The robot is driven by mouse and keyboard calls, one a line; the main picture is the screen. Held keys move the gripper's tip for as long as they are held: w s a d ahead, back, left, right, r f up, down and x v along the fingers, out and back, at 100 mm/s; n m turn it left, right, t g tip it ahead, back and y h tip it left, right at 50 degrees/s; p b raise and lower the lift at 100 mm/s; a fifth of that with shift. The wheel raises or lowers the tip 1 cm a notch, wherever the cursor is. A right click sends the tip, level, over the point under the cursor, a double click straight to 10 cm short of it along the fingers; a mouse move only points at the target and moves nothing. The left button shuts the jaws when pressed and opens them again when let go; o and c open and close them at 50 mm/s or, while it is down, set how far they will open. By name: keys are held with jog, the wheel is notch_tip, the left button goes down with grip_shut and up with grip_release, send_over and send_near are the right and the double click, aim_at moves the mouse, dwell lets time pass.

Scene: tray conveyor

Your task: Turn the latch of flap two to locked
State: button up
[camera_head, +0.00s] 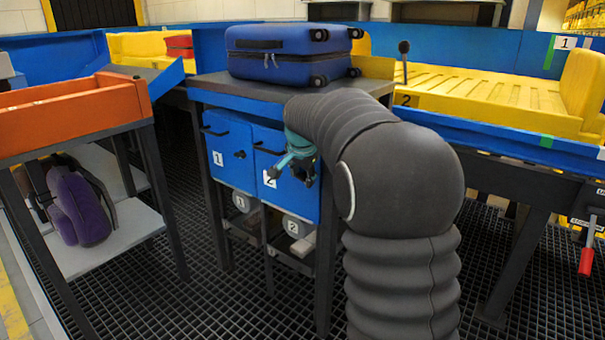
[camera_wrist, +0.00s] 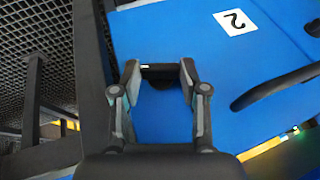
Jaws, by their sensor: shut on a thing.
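Flap two (camera_head: 262,193) is a blue panel on the front of the middle stand, marked with a white "2" label; it also fills much of the wrist view (camera_wrist: 240,65). It is down against the front of the stand. My gripper (camera_head: 303,172) is at the right part of flap two. In the wrist view, my gripper (camera_wrist: 160,73) has its two fingertips on either side of the small dark latch (camera_wrist: 161,72) and is shut on it. In the head view my gripper hides this latch. I cannot tell whether it is at locked.
Flap one (camera_head: 228,138) with its dark knob is left of flap two. A black handle (camera_wrist: 268,90) sticks out from flap two, beside my gripper. A blue suitcase (camera_head: 285,52) lies on top of the stand. An orange tray (camera_head: 75,112) is at left.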

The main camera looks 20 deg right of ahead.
jog(key=p, duration=0.2)
jog(key=g+h+p, duration=0.1)
jog(key=p, duration=0.1)
jog(key=shift+w+a+r+n+g, duration=0.15)
jog(key=shift+r+n+g, duration=0.15)
jog(key=shift+r, duration=0.05)
jog(key=shift+w+f+g+h+p, duration=0.1)
jog(key=shift+g+h+p, duration=0.3)
jog(key=shift+p, duration=0.45)
jog(key=shift+f+g, duration=0.2)
jog(key=shift+g, duration=0.1)
jog(key=o, duration=1.1)
jog(key=shift+o, duration=0.2)
jog(key=v, duration=1.2)
jog(key=shift+a+f+n, duration=0.1)
jog(key=shift+n, duration=0.2)
